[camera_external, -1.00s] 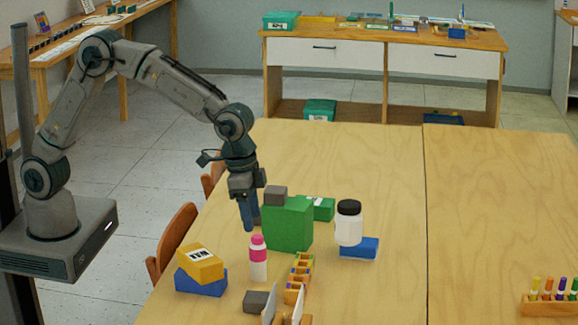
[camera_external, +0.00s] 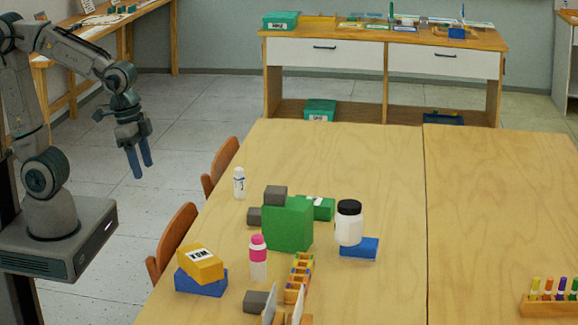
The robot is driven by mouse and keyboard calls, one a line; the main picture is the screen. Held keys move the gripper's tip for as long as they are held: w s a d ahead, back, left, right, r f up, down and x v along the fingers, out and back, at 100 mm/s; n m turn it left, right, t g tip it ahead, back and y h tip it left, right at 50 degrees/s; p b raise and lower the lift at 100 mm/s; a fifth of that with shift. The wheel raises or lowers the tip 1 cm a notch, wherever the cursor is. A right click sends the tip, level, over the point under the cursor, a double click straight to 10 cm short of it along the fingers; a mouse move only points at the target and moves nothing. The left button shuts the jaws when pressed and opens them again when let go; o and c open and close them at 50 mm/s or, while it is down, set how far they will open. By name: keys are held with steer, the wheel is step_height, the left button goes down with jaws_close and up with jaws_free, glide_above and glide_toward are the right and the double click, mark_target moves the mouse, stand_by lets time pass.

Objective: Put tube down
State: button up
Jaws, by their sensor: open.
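A small white tube (camera_external: 239,183) with a white cap and dark marking stands upright on the table (camera_external: 380,190), near its left edge and left of the green block. My gripper (camera_external: 140,171) is open and empty. It hangs fingers down over the floor, left of the table and well apart from the tube.
A green block (camera_external: 287,225) with grey blocks beside and on top stands right of the tube. A pink-capped bottle (camera_external: 258,258), a yellow box (camera_external: 200,264) on a blue one, and a black-lidded jar (camera_external: 349,223) stand nearby. Chairs (camera_external: 220,166) line the left edge.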

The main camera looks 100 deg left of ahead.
steer(key=s, duration=0.1)
steer(key=s+f, duration=0.1)
steer(key=s, duration=0.3)
steer(key=shift+a+f, duration=0.2)
steer(key=shift+a, duration=0.05)
steer(key=p+v, duration=0.3)
steer(key=shift+w+r, duration=0.15)
steer(key=shift+w, duration=0.15)
stand_by(0.5)
